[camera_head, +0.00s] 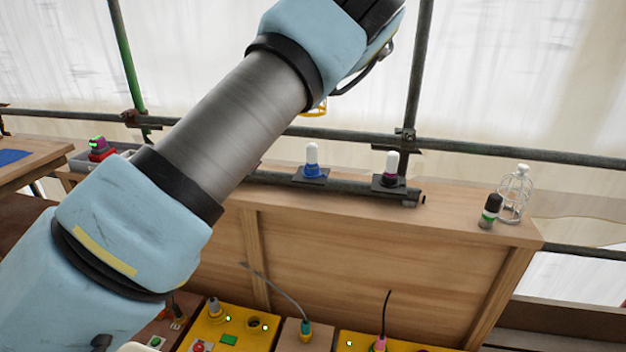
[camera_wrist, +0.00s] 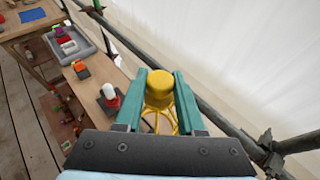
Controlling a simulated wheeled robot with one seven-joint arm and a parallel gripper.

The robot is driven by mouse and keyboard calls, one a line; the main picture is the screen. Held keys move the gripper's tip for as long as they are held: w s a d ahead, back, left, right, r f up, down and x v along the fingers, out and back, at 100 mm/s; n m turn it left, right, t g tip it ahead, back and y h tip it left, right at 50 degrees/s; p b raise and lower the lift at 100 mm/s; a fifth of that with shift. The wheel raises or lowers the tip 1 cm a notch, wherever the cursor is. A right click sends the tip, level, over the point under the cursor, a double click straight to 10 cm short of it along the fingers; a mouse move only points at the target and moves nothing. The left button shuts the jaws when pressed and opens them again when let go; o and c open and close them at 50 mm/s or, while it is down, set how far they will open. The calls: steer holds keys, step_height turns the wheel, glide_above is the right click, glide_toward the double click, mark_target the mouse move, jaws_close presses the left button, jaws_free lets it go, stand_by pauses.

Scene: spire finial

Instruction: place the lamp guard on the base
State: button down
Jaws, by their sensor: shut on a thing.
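My gripper (camera_wrist: 160,76) has two teal fingers, shut on the yellow lamp guard (camera_wrist: 159,92) by its solid cap. The guard's wire cage shows below the cap, partly hidden by the gripper. In the head view, a bit of the yellow guard (camera_head: 317,108) shows below my wrist, in the air above the wooden ledge. The wrist view shows a white-domed lamp with a red base (camera_wrist: 109,94), left of the guard.
Scaffold pipes (camera_head: 470,149) run behind the ledge. A grey tray (camera_wrist: 68,46) holds several parts. Yellow boxes with cables (camera_head: 235,330) sit below.

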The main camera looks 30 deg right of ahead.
step_height(320, 180, down, 22)
steer(key=b, duration=0.6)
steer(key=shift+w+d+r, duration=0.1)
steer(key=shift+r, duration=0.05)
steer(key=c, duration=0.5)
jaws_free()
